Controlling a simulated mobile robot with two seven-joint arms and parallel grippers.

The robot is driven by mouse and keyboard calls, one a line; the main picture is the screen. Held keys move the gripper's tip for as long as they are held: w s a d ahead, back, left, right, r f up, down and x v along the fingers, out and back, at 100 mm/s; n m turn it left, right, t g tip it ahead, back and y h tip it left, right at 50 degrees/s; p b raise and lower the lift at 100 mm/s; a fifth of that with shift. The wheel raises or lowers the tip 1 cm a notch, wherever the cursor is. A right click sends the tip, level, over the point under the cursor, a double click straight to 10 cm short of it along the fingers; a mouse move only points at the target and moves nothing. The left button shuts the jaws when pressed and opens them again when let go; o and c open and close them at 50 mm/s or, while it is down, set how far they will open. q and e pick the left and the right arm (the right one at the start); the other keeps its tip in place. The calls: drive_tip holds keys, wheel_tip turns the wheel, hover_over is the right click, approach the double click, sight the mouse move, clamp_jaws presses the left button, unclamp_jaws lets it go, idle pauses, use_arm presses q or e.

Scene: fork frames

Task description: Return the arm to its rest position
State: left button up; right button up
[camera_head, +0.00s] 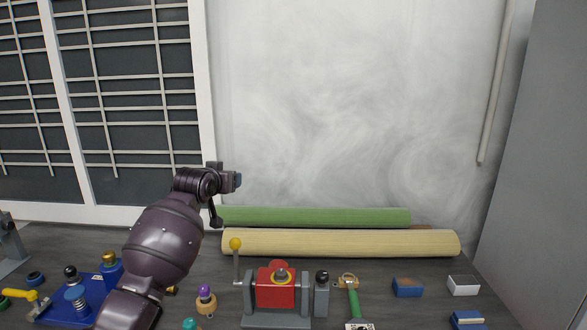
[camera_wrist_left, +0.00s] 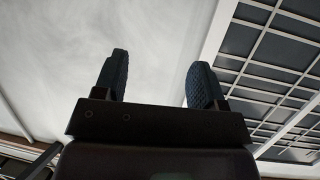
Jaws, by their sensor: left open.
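My left arm rises from the bottom left of the head view, in front of the bench. Its gripper (camera_head: 229,182) is raised above the bench, in front of the pale wall near the edge of the lattice screen. In the left wrist view the two dark ridged fingers (camera_wrist_left: 160,82) stand well apart with nothing between them. My right arm and gripper do not show in either view.
On the bench (camera_head: 400,310), a green roll (camera_head: 320,216) and a cream roll (camera_head: 345,243) lie along the wall.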

use_arm(q)
drive_tip(key=s+a+f, duration=0.3)
drive_tip(key=s+f, duration=0.9)
drive_tip(key=s, duration=0.4)
drive_tip(key=s+a+f+g+y, duration=0.1)
drive_tip(key=s+a+f, duration=0.2)
drive_tip(key=s+f, duration=1)
drive_tip(key=s+a+f+n+g+y, duration=0.1)
drive_tip(key=s+a+f, duration=0.2)
drive_tip(key=s+f, duration=1)
drive_tip(key=s, duration=0.8)
drive_tip(key=shift+s+a+f, duration=0.1)
